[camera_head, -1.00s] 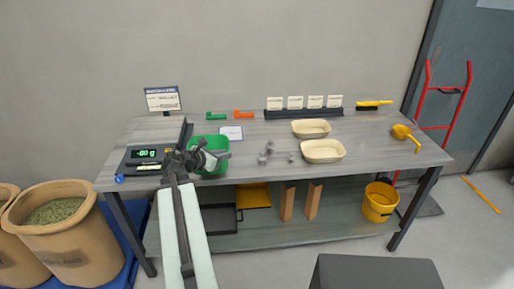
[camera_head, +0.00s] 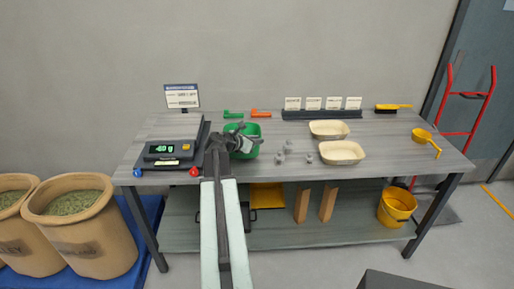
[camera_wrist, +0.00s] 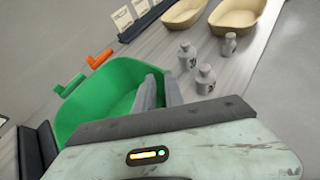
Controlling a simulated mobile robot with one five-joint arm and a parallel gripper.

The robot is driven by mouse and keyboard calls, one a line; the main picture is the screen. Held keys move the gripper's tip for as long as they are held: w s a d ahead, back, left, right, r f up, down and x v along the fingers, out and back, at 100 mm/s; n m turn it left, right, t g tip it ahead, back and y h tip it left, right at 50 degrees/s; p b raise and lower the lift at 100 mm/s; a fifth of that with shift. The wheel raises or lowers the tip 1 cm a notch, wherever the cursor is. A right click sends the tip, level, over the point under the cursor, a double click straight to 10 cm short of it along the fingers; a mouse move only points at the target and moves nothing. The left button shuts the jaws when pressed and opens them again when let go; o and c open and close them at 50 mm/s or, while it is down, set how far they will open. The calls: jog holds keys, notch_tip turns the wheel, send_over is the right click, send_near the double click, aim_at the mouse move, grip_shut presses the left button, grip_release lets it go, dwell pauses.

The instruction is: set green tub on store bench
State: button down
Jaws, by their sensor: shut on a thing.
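The green tub (camera_head: 254,131) is at the bench top, just right of the scale, in the head view. The wrist view shows its empty inside and wide wall (camera_wrist: 92,97). My gripper (camera_wrist: 159,90) is shut on the tub's near right wall, with its fingers at the rim. In the head view my gripper (camera_head: 240,142) partly hides the tub. Whether the tub's base touches the bench cannot be told. The grey bench (camera_head: 385,150) has a wooden-looking top and a lower shelf.
A scale (camera_head: 172,151) with a lit green display stands left of the tub. Grey weights (camera_head: 287,148) stand to its right, before two cream trays (camera_head: 343,152). Green (camera_head: 233,114) and orange (camera_head: 261,113) scoops lie behind. A yellow bucket (camera_head: 396,208) sits on the lower shelf.

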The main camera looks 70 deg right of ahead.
jog(key=shift+s+d+f, duration=0.1)
jog(key=shift+d, duration=1.15)
jog(key=f+b, duration=0.4)
jog(key=shift+s, duration=0.25)
jog(key=shift+w+r, duration=0.2)
jog(key=shift+r, duration=0.05)
jog(key=shift+f, duration=0.2)
jog(key=c, duration=1.4)
grip_release()
jog(key=shift+w+r, duration=0.1)
jog(key=shift+r, duration=0.1)
jog(key=p+v, duration=0.5)
jog(key=v, duration=0.7)
